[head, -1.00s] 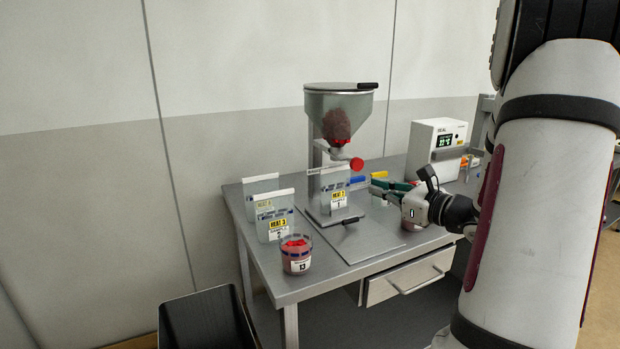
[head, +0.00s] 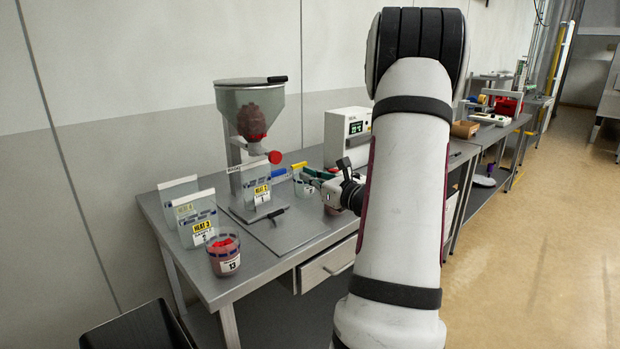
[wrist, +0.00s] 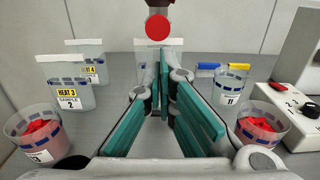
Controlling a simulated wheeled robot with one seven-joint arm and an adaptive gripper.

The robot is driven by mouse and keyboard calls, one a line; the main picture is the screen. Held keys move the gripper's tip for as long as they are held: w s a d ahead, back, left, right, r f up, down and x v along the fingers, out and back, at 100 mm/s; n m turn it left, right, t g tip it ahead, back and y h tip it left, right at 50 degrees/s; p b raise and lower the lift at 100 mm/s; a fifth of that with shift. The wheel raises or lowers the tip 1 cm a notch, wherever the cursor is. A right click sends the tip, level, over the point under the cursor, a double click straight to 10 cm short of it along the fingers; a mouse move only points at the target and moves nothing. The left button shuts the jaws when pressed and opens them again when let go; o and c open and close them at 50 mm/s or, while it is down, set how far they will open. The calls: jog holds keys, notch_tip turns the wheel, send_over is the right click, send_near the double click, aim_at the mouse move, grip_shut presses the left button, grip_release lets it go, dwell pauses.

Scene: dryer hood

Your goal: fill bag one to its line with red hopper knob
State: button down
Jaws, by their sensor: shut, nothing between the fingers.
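The hopper (head: 250,98) is a clear funnel on a stand, holding brown-red material. Its round red knob (head: 275,157) sits at the outlet, and shows at top centre in the wrist view (wrist: 158,27). Bag one (head: 258,188), a clear pouch with a yellow label and a 1, stands upright under the outlet. Its fill level and line are too small to read. My gripper (head: 308,173), with teal finger pads, is right of the knob and bag in the head view, apart from both. In the wrist view its fingers (wrist: 162,62) are shut and empty, below the knob, hiding most of the bag.
Two more bags (head: 198,222) stand left, near a cup of red pieces (head: 224,258). Another cup (wrist: 262,124) and cup 11 (wrist: 230,88) stand right of my fingers. A white sealer (head: 345,133) is behind. A black bin (head: 140,330) is below the table's left end.

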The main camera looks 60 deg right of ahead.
aim_at(277, 163)
jog(key=x, duration=1)
jog(key=shift+w+p, duration=0.2)
jog(key=shift+p, duration=0.15)
jog(key=shift+d, duration=0.15)
jog(key=b+x, duration=0.2)
jog(key=x, duration=0.1)
jog(key=shift+w+f, duration=0.15)
jog(key=shift+w, duration=0.05)
jog(key=shift+w+r, duration=0.2)
jog(key=shift+r, duration=0.05)
dwell(5.8)
